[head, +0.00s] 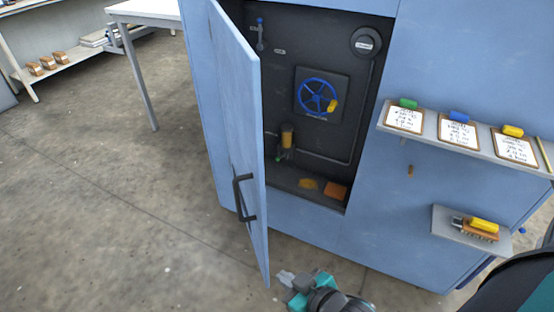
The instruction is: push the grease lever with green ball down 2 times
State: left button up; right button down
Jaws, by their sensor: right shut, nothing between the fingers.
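The grease lever's green ball (280,155) shows low inside the open cabinet, at the left of the recess. It sits beside a small amber grease cup (287,136). The lever's arm is too small and dark to make out well. My right gripper (284,276) is at the bottom of the head view, outside the cabinet and below the door's lower edge. It is shut and empty, well apart from the lever. My left gripper is not in view.
The blue cabinet door (235,120) stands open with a black handle (243,198). A blue handwheel (316,96) is on the back panel. An orange block (335,190) lies on the cabinet floor. Shelves with clipboards (458,132) and a brush (476,229) stick out right.

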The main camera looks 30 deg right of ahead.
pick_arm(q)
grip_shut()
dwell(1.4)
